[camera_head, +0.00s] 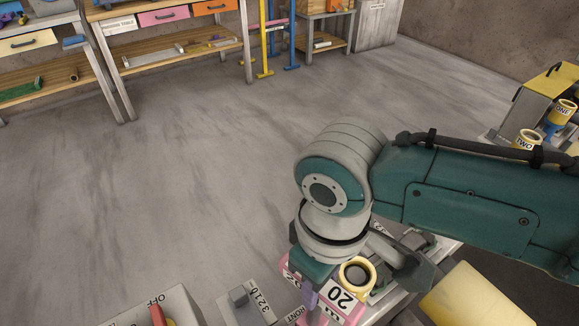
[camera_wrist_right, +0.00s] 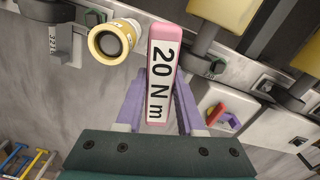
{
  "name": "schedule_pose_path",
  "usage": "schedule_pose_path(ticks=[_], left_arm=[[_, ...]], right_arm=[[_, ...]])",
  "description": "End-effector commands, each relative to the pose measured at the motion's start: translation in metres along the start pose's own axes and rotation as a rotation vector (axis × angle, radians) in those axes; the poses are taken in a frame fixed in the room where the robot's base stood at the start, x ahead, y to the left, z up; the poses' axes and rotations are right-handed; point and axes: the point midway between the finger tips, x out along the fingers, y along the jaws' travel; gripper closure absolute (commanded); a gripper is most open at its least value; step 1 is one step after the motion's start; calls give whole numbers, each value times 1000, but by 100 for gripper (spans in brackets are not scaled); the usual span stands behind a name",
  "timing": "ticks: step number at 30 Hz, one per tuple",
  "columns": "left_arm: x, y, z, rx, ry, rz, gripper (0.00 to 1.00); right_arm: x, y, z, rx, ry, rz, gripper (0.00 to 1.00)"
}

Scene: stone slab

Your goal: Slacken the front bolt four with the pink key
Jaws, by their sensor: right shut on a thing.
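My right gripper (camera_wrist_right: 160,104) is shut on the pink key (camera_wrist_right: 163,62), a flat pink block with a white face reading "20 N m". Its purple fingers sit on either side of the key. In the head view the key (camera_head: 345,303) shows at the bottom, below my right wrist and partly hidden by it. A yellow ring-shaped piece (camera_head: 357,273) with a dark centre is beside the key there; it also shows in the wrist view (camera_wrist_right: 112,40). I cannot make out which bolt is front bolt four. My left gripper is not in view.
A grey block with number marks (camera_head: 248,303) and an OFF panel with a red switch (camera_head: 158,315) are at the bottom. A yellow cylinder (camera_head: 475,298) lies at lower right. Yellow pieces marked ONE and TWO (camera_head: 528,141) stand at right. Workbenches (camera_head: 180,55) line the back; the floor between is clear.

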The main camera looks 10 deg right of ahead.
Motion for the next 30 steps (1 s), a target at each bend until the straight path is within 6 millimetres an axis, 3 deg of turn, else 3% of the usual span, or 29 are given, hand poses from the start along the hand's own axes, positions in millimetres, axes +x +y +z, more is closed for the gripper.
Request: schedule_pose_path(ticks=[30], left_arm=[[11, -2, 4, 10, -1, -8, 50]], right_arm=[[16, 0, 0, 1, 1, 0, 100]])
